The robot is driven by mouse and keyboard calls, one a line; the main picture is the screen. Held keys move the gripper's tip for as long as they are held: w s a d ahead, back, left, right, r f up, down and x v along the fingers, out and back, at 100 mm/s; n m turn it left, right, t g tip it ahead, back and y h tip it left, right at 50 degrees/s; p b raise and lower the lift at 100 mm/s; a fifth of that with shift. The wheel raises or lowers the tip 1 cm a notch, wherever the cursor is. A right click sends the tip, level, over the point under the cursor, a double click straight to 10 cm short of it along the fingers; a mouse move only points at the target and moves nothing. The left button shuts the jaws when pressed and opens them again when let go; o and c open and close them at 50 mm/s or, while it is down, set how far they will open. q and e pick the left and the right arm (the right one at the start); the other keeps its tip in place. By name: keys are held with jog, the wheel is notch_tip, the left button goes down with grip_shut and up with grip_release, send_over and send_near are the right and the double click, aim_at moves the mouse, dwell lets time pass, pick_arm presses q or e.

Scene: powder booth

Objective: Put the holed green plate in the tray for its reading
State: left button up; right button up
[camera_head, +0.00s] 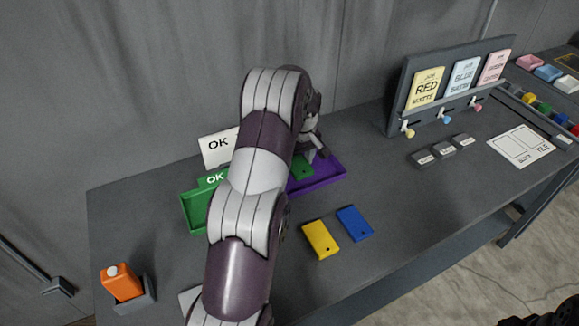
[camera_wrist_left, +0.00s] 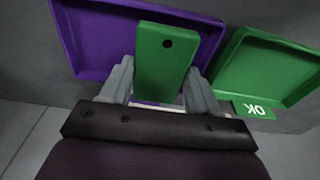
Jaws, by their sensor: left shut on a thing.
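The holed green plate (camera_wrist_left: 162,65) is between the fingers of my left gripper (camera_wrist_left: 160,82), which is shut on it. In the left wrist view it lies over the purple tray (camera_wrist_left: 88,40); I cannot tell whether it touches the tray floor. In the head view the plate (camera_head: 303,169) shows partly, past my left arm, against the purple tray (camera_head: 330,178). The green tray (camera_head: 192,213), marked OK, is to the left, partly hidden by my arm; it also shows in the wrist view (camera_wrist_left: 262,62). My right gripper is not clearly in view.
A yellow plate (camera_head: 320,239) and a blue plate (camera_head: 354,223) lie on the table in front of the trays. An orange bottle (camera_head: 121,282) stands at the front left. A rack with colour cards (camera_head: 452,80) stands at the back right.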

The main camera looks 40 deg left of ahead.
pick_arm(q)
jog(key=a+f, duration=0.1)
jog(key=a, duration=0.1)
jog(key=shift+s+a+f, duration=0.35)
jog(key=shift+s, duration=0.05)
notch_tip(320, 180, down, 4)
jog(key=shift+r+p, duration=0.15)
jog(key=shift+p, duration=0.8)
jog(key=shift+a+f, duration=0.1)
jog(key=shift+f, duration=0.25)
jog(key=shift+f, duration=0.1)
jog(key=o, duration=1.2)
